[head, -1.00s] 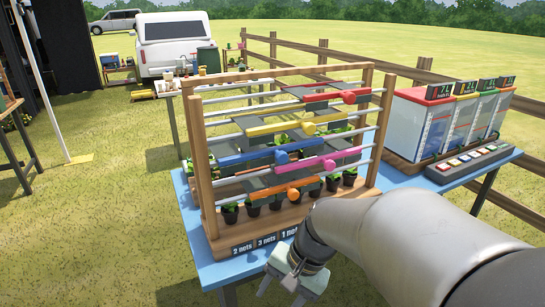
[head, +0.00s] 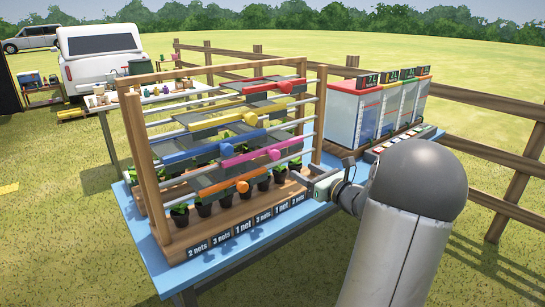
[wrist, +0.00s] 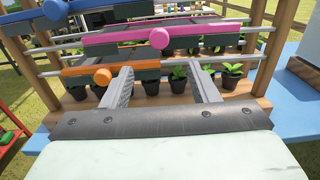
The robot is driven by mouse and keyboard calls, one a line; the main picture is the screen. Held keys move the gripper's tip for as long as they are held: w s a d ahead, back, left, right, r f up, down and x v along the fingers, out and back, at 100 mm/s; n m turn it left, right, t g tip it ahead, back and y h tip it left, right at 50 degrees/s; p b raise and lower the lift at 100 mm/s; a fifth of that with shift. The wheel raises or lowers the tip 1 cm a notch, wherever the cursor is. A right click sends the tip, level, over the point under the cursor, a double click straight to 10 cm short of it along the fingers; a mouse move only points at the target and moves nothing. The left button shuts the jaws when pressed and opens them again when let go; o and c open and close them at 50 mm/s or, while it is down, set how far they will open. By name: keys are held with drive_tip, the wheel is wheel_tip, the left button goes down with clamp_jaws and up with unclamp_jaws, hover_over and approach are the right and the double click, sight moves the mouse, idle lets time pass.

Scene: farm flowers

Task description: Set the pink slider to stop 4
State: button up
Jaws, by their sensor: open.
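The pink slider (head: 250,158) is a bar with a round pink knob on a rail of the wooden rack, the second coloured bar from the bottom. In the wrist view the pink slider (wrist: 140,35) runs across the upper middle, its knob (wrist: 160,38) just right of centre. My gripper (head: 312,183) is at the right front of the rack, apart from it. In the wrist view my gripper (wrist: 163,80) has its two grey fingers spread, with nothing between them, below the pink knob. The orange slider (wrist: 90,71) is just left of the fingers.
Red, yellow and blue sliders (head: 205,151) sit on other rails above. Potted plants (head: 225,200) stand on the rack's base, with labels such as "2 nets" along its front. Several display boxes (head: 380,100) stand on the blue table (head: 150,245) at right.

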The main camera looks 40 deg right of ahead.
sight(277, 156)
drive_tip(key=w, duration=0.9)
drive_tip(key=w+p, duration=0.1)
drive_tip(key=w, duration=0.4)
drive_tip(key=shift+w+a, duration=0.25)
drive_tip(key=shift+w, duration=0.05)
